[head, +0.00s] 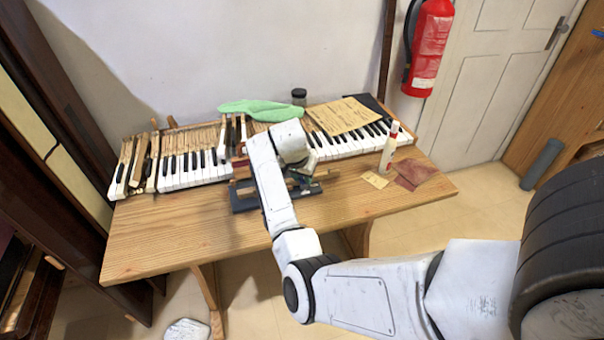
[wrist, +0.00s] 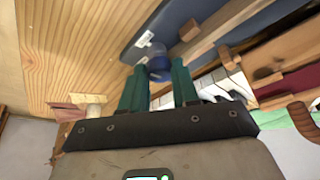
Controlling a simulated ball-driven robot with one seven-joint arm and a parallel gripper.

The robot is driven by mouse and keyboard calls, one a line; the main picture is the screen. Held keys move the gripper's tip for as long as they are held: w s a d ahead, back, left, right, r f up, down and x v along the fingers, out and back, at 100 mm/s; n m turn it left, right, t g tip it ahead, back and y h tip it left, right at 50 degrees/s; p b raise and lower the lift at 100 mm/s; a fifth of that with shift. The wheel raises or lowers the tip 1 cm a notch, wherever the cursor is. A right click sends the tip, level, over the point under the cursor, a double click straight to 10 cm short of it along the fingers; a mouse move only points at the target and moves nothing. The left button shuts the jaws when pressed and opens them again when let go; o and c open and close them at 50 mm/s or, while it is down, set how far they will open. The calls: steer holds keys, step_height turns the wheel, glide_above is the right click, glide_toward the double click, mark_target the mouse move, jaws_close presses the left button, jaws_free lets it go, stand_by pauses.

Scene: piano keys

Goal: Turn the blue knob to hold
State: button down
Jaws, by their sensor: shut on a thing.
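The blue knob (wrist: 158,68) shows in the wrist view, on the face of a dark blue-grey base with a small white label (wrist: 144,39) beside it. My gripper (wrist: 160,73) has its two green fingers on either side of the knob and is shut on it. In the head view my gripper (head: 303,177) is low over the right part of the dark base (head: 246,202) at the table's front. My arm and gripper hide the knob there. The label's writing is too small to read.
The wooden table (head: 160,235) carries rows of piano keys (head: 185,170). A green cloth (head: 258,109), a dark jar (head: 299,96) and a paper sheet (head: 340,115) lie behind. A white bottle (head: 389,148) stands to the right. The front left table is clear.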

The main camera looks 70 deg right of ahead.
steer(key=n+p, duration=0.1)
steer(key=n+t+p, duration=0.1)
steer(key=p, duration=0.1)
steer(key=n+p, duration=0.1)
steer(key=n, duration=0.1)
steer(key=shift+s+d+r, duration=0.1)
steer(key=shift+s+r, duration=0.15)
steer(key=shift+r, duration=0.1)
steer(key=n+t+p, duration=0.1)
steer(key=n+p, duration=0.1)
steer(key=n+t+y+p, duration=0.1)
steer(key=n, duration=0.1)
steer(key=shift+s+d+f+n+p, duration=0.1)
steer(key=shift+n+p, duration=0.2)
steer(key=shift+p, duration=0.05)
steer(key=n, duration=0.2)
steer(key=n+t+y+p, duration=0.1)
steer(key=n, duration=0.1)
steer(key=shift+d+f+y, duration=0.1)
steer(key=shift+d+y, duration=0.1)
steer(key=shift+y, duration=0.1)
steer(key=shift+d+n+y, duration=0.1)
steer(key=shift+n+y, duration=0.6)
steer(key=shift+n, duration=1.4)
steer(key=c, duration=0.8)
jaws_free()
steer(key=shift+f, duration=0.1)
steer(key=shift+c, duration=0.2)
steer(key=shift+s, duration=0.1)
